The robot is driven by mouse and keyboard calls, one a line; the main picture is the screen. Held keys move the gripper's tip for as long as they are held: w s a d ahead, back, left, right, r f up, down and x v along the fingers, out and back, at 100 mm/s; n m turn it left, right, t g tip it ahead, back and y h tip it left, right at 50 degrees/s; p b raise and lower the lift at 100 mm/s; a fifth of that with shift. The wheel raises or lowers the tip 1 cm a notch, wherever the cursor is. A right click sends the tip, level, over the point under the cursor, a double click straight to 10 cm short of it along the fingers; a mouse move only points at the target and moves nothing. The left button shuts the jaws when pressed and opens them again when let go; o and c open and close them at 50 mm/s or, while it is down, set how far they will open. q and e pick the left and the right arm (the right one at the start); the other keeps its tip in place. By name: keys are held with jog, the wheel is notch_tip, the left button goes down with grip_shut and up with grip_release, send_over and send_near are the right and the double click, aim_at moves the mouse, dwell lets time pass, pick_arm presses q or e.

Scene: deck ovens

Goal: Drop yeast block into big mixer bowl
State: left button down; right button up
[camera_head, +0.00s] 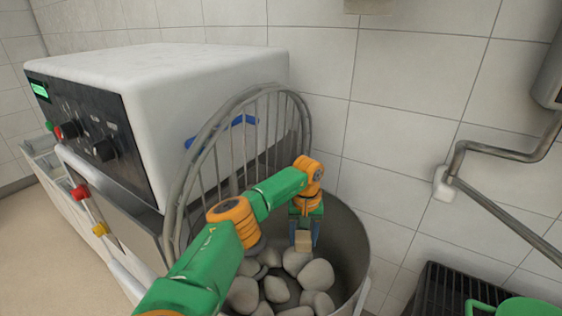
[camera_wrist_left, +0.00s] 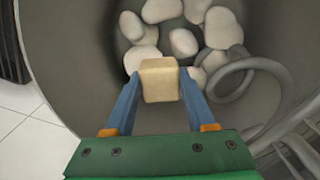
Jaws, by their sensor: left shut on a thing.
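The yeast block (camera_head: 303,241) is a small beige cube. My left gripper (camera_head: 303,232) is shut on it and holds it over the inside of the big mixer bowl (camera_head: 350,240). In the left wrist view the yeast block (camera_wrist_left: 159,80) sits between the two blue fingers of my left gripper (camera_wrist_left: 158,88). The grey bowl (camera_wrist_left: 70,60) fills most of that view. Several pale rounded lumps (camera_head: 316,274) lie in the bowl below the block. My arm hides part of the bowl's near left side. My right gripper is not in view.
A white mixer housing (camera_head: 200,80) with a control panel (camera_head: 90,125) stands at the left. A raised wire guard (camera_head: 230,150) rises at the bowl's left side. A grey spiral hook (camera_wrist_left: 235,75) reaches into the bowl. A black crate (camera_head: 450,288) stands at the lower right, near wall pipes (camera_head: 500,210).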

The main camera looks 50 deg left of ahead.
pick_arm(q)
jog(key=shift+r, duration=0.1)
jog(key=shift+c, duration=1.2)
grip_release()
jog(key=shift+s, duration=0.15)
jog(key=shift+o, duration=0.4)
jog(key=shift+r, duration=0.15)
notch_tip(320, 180, up, 7)
jog(key=shift+f, duration=0.1)
